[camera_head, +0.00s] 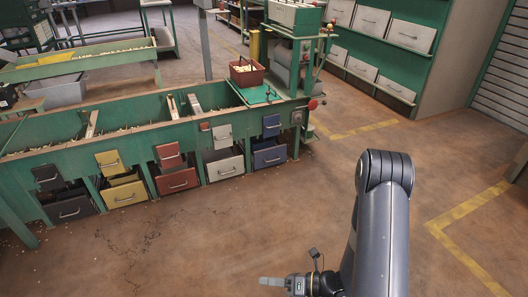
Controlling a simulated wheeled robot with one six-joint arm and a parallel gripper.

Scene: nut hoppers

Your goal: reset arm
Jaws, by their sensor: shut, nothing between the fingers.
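My arm stands at the right in the head view, a dark grey link rising from the bottom edge. My gripper (272,282) shows at the bottom centre, to the left of that link, over bare floor. It points left, is shut and touches nothing. It is small in the picture and partly cut by the bottom edge.
A long green hopper bench (140,134) with coloured drawers stands at the left. A red basket of nuts (247,73) sits on its right end. Bin shelves (399,63) stand at the back right. The floor (240,220) around my gripper is clear.

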